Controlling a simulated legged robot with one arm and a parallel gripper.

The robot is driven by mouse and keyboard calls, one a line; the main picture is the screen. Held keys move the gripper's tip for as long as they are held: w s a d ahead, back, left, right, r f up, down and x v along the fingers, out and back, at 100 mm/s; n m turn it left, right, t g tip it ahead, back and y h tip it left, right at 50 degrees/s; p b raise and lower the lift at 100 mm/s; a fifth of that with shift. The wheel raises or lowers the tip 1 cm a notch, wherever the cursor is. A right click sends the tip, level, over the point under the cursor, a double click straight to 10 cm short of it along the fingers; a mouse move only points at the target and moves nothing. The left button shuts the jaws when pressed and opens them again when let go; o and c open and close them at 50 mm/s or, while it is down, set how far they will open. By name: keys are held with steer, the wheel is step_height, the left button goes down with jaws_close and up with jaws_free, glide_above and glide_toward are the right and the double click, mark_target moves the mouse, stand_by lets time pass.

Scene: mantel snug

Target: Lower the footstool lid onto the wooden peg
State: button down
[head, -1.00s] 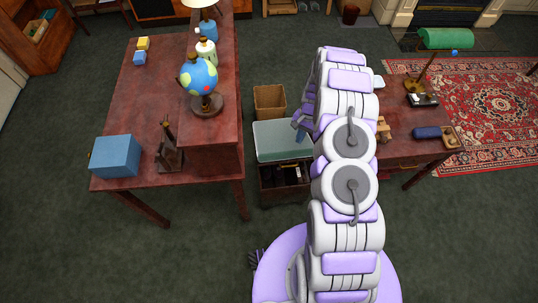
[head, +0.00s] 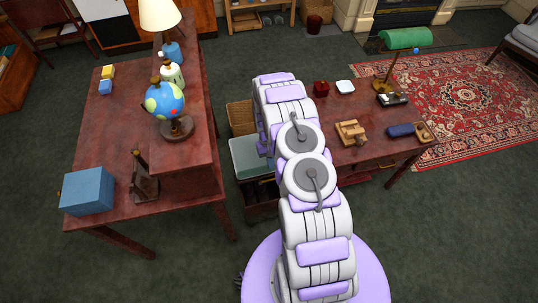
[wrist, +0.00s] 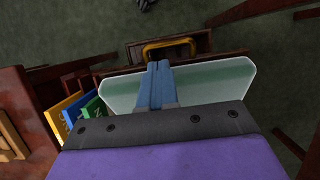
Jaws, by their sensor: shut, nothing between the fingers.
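The footstool lid is a pale green padded panel (head: 249,157), raised and tilted at the open dark wooden footstool box (head: 262,207). In the wrist view the lid (wrist: 215,82) spans the middle, behind my gripper. My gripper (wrist: 158,66) has its blue fingers together and empty, overlapping the lid in the picture. I cannot tell whether they touch it. In the head view my arm hides most of the gripper. A yellow loop (wrist: 169,48) shows just beyond the lid. I cannot make out the wooden peg.
A cardboard box (head: 241,117) stands behind the footstool. The left desk (head: 100,135) and the right desk (head: 360,165) flank it closely. Colored books (wrist: 75,110) lie left of the lid in the wrist view. Open carpet lies in front.

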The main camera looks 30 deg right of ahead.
mark_target(272, 173)
steer(key=b+x, duration=0.1)
steer(key=x, duration=0.5)
steer(key=shift+s+f, duration=0.15)
steer(key=shift+f, duration=0.15)
steer(key=s+x, duration=0.1)
steer(key=x, duration=0.6)
steer(key=shift+s+r+t+p, duration=0.15)
steer(key=shift+s+t+p, duration=0.05)
steer(key=shift+t+p, duration=0.25)
steer(key=shift+a, duration=0.15)
steer(key=s+a+p+v, duration=0.1)
steer(key=p+v, duration=0.2)
steer(key=v, duration=1.1)
steer(key=shift+d, duration=0.25)
steer(key=shift+r, duration=0.15)
